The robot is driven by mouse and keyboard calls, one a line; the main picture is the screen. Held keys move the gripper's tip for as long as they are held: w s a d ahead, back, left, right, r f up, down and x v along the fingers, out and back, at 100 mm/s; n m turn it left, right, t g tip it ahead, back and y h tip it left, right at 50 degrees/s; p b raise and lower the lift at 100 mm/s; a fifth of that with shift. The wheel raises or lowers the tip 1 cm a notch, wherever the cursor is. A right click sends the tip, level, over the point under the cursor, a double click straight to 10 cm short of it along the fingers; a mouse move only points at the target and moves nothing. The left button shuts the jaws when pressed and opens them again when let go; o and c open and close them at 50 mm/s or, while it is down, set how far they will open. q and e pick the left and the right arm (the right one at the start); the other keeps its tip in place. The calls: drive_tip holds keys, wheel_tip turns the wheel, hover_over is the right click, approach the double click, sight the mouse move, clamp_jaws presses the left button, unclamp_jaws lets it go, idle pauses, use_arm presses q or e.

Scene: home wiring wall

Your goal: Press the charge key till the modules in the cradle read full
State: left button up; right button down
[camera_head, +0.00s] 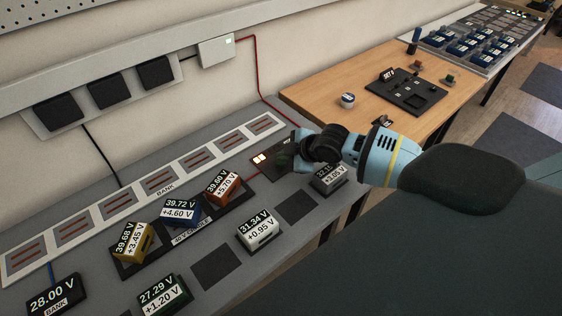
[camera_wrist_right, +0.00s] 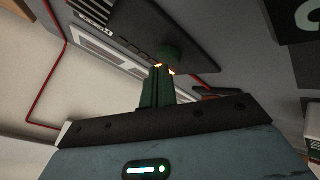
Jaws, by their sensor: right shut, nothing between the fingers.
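The cradle (camera_head: 190,238) holds three modules: yellow (camera_head: 132,243) reading 39.68 V, blue (camera_head: 180,211) reading 39.72 V, and red (camera_head: 223,187) reading 39.60 V. A dark panel (camera_head: 262,172) with lit lamps stands to the right of the cradle. My right gripper (camera_head: 297,150) is over this panel, its fingers mostly hidden by the wrist. In the right wrist view its fingers (camera_wrist_right: 161,74) are shut and empty, pointing at a round dark green key (camera_wrist_right: 170,53). I cannot tell whether they touch it. My left gripper is not in view.
A white module (camera_head: 258,231), a green module (camera_head: 165,295) and a grey module (camera_head: 329,179) stand in front. A bank display (camera_head: 53,296) reads 28.00 V. Empty dark pads (camera_head: 216,265) lie between modules. A wooden table (camera_head: 330,89) stands beyond, right.

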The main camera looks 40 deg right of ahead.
sight(285, 164)
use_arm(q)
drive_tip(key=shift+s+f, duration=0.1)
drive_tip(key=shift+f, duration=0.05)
use_arm(e)
drive_tip(key=shift+f, duration=0.45)
idle(0.6)
drive_tip(key=shift+r, duration=0.15)
drive_tip(key=shift+r+p, duration=0.3)
drive_tip(key=shift+r, duration=0.3)
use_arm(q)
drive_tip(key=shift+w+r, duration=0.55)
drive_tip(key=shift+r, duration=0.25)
use_arm(e)
drive_tip(key=shift+r, duration=0.1)
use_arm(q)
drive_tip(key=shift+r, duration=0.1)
use_arm(e)
drive_tip(key=shift+r, duration=0.1)
drive_tip(key=shift+r+p, duration=1.5)
drive_tip(key=shift+r, duration=1)
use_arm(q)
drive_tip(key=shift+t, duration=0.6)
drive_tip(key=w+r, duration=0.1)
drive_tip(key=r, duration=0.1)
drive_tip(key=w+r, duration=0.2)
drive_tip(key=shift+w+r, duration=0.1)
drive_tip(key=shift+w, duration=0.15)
use_arm(e)
drive_tip(key=shift+f, duration=0.1)
